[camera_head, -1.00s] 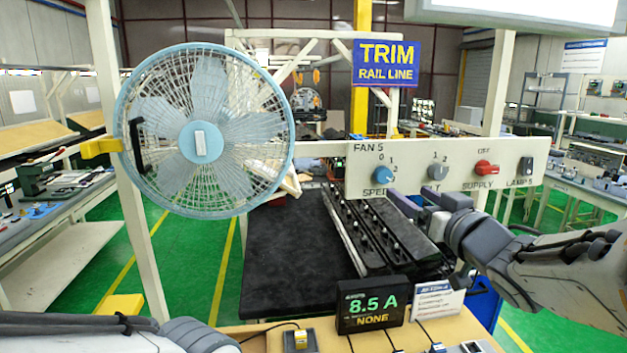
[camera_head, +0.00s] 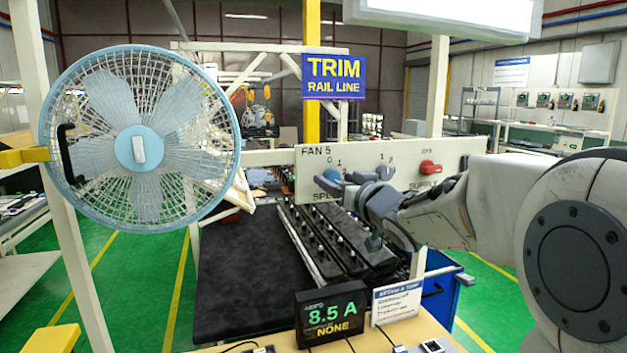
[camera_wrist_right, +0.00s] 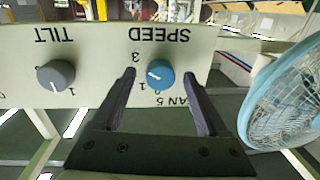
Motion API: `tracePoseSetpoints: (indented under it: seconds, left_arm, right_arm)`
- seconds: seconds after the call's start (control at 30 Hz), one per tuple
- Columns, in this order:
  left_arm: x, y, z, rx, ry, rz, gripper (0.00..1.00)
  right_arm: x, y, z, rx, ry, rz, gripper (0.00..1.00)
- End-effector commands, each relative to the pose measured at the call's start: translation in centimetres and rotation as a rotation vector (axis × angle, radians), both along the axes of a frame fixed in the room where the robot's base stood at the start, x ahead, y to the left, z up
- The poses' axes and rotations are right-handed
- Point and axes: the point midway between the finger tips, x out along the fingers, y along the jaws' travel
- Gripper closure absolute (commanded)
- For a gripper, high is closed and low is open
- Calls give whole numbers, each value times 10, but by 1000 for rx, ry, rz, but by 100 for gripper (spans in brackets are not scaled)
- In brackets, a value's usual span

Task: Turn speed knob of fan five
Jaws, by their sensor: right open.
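The blue speed knob (camera_head: 331,176) sits on the white fan 5 panel (camera_head: 297,166) at the panel's left end. In the right wrist view the knob (camera_wrist_right: 160,74) appears upside down, between the two dark fingers of my right gripper (camera_wrist_right: 163,85). The fingers are open, one to each side of the knob, with a gap on both sides. In the head view my right gripper (camera_head: 342,186) reaches the panel from the right and partly covers the lower labels. The light-blue fan (camera_head: 139,150) stands at the left. My left gripper is not in view.
The grey tilt knob (camera_wrist_right: 56,75) is beside the speed knob. A red supply knob (camera_head: 430,167) is farther right. Below are a black mat (camera_head: 240,280), clip rails and a display (camera_head: 332,314) reading 8.5 A and NONE.

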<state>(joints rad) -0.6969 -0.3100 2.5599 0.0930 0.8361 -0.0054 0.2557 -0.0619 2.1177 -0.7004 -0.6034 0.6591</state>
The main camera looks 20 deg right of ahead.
Motion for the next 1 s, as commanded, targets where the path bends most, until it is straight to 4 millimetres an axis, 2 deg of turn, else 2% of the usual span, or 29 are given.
tracePoseSetpoints:
  seconds: [0.13, 0.33, 0.4, 0.67, 1.0]
  left_arm:
    - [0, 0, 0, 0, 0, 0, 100]
    - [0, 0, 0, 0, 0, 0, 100]
    - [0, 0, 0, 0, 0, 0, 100]
    - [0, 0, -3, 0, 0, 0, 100]
    - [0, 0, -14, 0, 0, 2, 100]
  right_arm:
    - [0, 0, 0, 0, 0, 0, 24]
    - [0, 0, 0, 0, 0, 1, 100]
    - [0, 5, 0, 0, 0, 2, 100]
    - [0, 1, -1, -41, -2, 2, 100]
    - [-1, 1, -1, -262, -11, 2, 100]
